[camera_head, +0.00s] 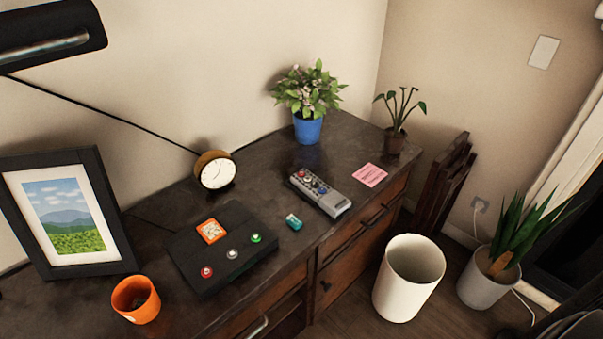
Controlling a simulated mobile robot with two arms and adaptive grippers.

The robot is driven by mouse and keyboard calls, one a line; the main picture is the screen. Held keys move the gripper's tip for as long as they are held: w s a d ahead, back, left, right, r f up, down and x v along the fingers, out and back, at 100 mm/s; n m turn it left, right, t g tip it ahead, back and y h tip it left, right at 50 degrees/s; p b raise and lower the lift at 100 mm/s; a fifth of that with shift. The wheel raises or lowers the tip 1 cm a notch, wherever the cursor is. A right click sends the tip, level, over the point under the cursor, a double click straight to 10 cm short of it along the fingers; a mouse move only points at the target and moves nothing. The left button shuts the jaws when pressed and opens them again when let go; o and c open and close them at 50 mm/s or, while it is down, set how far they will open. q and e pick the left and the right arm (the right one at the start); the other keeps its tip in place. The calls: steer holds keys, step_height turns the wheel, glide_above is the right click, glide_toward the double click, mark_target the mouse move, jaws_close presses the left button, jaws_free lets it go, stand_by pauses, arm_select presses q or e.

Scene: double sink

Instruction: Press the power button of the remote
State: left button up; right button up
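The remote (320,193) is grey with a dark upper part and several coloured buttons. It lies flat, face up, on the dark desk top, right of the middle of the desk. A red button and other coloured buttons show at its far left end; I cannot tell which one is the power button. Neither of my grippers is in view, and nothing touches the remote.
A black box with coloured buttons (222,247) and a small teal object (294,222) lie left of the remote. A blue-potted plant (307,129) stands behind it, and a pink note (370,175) lies to its right. A white bin (408,278) stands on the floor.

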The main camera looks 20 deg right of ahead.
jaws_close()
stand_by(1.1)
